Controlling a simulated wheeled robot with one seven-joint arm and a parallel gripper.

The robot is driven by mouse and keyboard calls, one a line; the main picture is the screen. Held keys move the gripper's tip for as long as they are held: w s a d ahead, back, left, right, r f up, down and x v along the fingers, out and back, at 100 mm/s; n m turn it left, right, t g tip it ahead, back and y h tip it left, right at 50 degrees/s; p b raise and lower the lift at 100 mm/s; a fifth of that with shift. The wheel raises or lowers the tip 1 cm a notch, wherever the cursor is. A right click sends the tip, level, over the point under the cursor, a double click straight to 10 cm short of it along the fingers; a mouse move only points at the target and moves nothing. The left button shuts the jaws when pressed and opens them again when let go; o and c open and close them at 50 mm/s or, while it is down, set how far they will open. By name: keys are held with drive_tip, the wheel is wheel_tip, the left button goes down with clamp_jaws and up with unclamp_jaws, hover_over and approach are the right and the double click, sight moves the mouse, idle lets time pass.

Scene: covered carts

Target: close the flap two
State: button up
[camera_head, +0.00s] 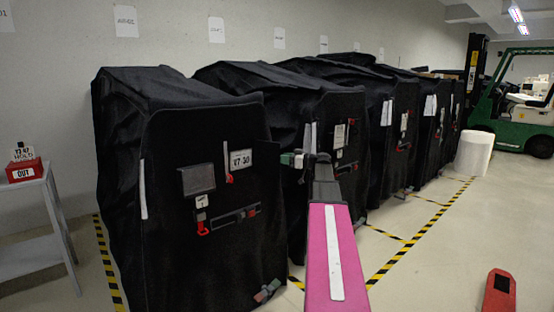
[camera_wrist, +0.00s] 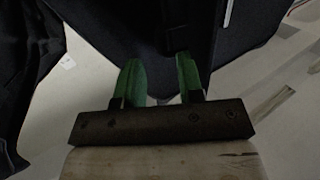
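A row of black fabric-covered carts stands along the wall. The nearest cart (camera_head: 215,240) has a front flap (camera_head: 255,215) hanging down, with a label, a grey panel and red-tabbed straps. The second cart's flap (camera_head: 345,115) also hangs down, with a white label; my arm hides part of it. Which one is flap two I cannot tell. My gripper (camera_head: 290,159) is between the nearest cart's right edge and the second cart. In the wrist view its green fingers (camera_wrist: 158,65) are apart, with dark cover (camera_wrist: 120,25) beyond them; contact with the fabric cannot be told.
Further covered carts (camera_head: 405,130) continue to the back right. A grey side table (camera_head: 40,190) with a red box (camera_head: 24,169) stands at left. A white cylinder (camera_head: 473,153) and green forklift (camera_head: 510,125) are far right. The floor right of the striped tape is mostly open.

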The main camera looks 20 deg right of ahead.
sight(277, 157)
drive_tip(key=shift+x, duration=2.05)
clamp_jaws()
drive_tip(key=shift+s, duration=0.15)
